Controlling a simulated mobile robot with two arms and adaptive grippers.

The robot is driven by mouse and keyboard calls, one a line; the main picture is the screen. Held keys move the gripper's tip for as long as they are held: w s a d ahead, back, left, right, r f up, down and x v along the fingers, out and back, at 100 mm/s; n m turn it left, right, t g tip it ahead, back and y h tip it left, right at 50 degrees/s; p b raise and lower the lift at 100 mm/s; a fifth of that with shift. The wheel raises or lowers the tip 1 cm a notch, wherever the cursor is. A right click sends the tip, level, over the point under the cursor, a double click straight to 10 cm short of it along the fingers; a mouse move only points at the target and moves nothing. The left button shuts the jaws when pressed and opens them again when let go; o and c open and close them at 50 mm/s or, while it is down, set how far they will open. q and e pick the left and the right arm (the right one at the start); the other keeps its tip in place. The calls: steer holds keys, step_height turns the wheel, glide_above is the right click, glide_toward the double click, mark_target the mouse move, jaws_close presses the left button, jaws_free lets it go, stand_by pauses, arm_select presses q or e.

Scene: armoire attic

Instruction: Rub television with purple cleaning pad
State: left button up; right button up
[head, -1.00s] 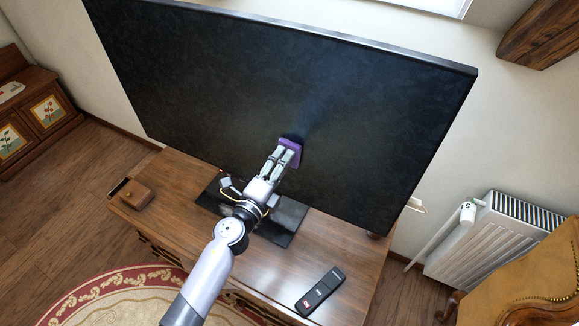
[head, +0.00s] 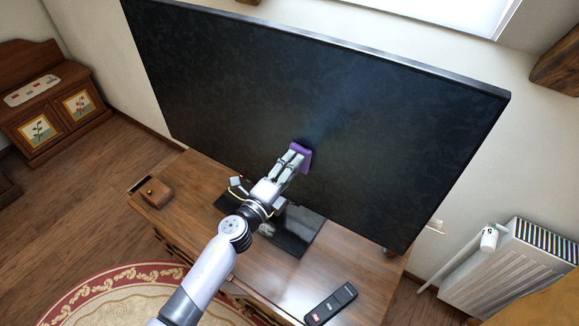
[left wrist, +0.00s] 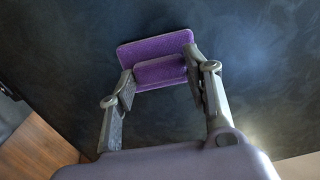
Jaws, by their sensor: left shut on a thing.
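The television (head: 290,90) is a large black flat screen standing on a wooden cabinet, and its dark patterned surface fills most of the left wrist view (left wrist: 250,45). My left gripper (head: 293,161) is shut on the purple cleaning pad (head: 303,157) at the lower middle of the screen. The pad also shows in the left wrist view (left wrist: 155,48), between the two fingers, with its broad face toward the screen. It looks to be at or very near the screen; I cannot tell for sure that it touches. My right gripper is not in view.
The wooden cabinet (head: 270,268) bears a black remote (head: 331,303) at its front right and a small brown box (head: 156,192) at its left. A white radiator (head: 515,265) stands at the right. A red-bordered rug (head: 110,297) lies on the floor.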

arm_select(q)
steer(key=shift+s+d, duration=0.95)
steer(key=shift+d, duration=0.55)
steer(key=shift+s+d, duration=0.9)
steer(key=shift+d, duration=0.6)
steer(key=shift+s+d, duration=0.95)
steer(key=shift+d, duration=0.55)
steer(key=w+a, duration=0.6)
steer(key=a, duration=0.3)
steer(key=shift+a, duration=0.25)
steer(key=shift+p+v, duration=0.5)
steer(key=shift+v, duration=2.45)
steer(key=shift+s+f, duration=0.1)
steer(key=shift+v, duration=1.4)
